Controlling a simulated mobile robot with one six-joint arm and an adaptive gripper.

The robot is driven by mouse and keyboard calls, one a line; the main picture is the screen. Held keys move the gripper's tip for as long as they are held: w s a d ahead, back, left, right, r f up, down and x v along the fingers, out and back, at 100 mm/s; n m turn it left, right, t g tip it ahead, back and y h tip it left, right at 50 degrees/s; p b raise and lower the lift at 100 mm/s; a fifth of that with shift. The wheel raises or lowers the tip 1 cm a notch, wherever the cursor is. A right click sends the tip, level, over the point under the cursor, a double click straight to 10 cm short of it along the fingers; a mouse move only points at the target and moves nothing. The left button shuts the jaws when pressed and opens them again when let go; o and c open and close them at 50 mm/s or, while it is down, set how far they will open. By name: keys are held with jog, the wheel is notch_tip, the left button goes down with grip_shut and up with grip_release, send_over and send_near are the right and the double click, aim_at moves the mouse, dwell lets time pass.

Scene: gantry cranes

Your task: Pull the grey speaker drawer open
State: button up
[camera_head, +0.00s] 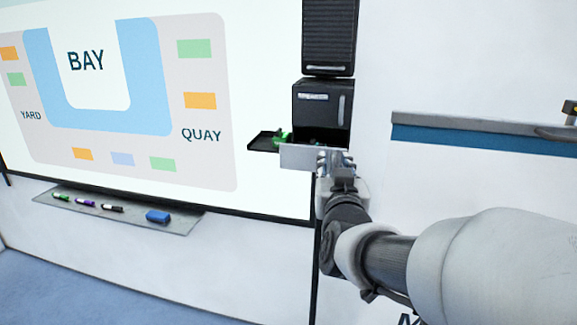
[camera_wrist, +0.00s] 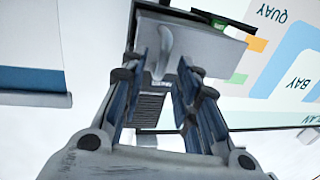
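The speaker is a black cabinet (camera_head: 321,103) on the wall beside the whiteboard, with a light handle on its front. Below it the drawer's grey front panel (camera_head: 298,157) stands out from the cabinet, and a dark opening shows behind it. In the wrist view the grey panel (camera_wrist: 208,42) is seen upside down, with a curved light handle (camera_wrist: 165,48). My gripper (camera_head: 333,160) is at the panel's right side. In the wrist view my gripper (camera_wrist: 164,68) has its fingers spread, with the handle in the gap near the tips. I cannot tell whether they touch it.
A black ledge (camera_head: 264,142) with a green item (camera_head: 283,137) sits left of the drawer. A ribbed black unit (camera_head: 329,38) is above. A pen tray (camera_head: 125,222) holds markers and a blue eraser (camera_head: 158,217). A grey-blue shelf (camera_head: 475,136) juts out at right.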

jog(key=s, duration=0.7)
jog(key=shift+s+a, duration=0.25)
jog(key=shift+a, duration=0.2)
jog(key=s+d+f+n+g+y+b, duration=0.1)
jog(key=s+f+g+b, duration=1)
jog(key=s+f, duration=1.5)
jog(key=shift+d+f+g+y, duration=0.15)
jog(key=shift+f+g+y, duration=0.45)
jog(key=shift+f+g, duration=0.4)
jog(key=shift+r, duration=0.15)
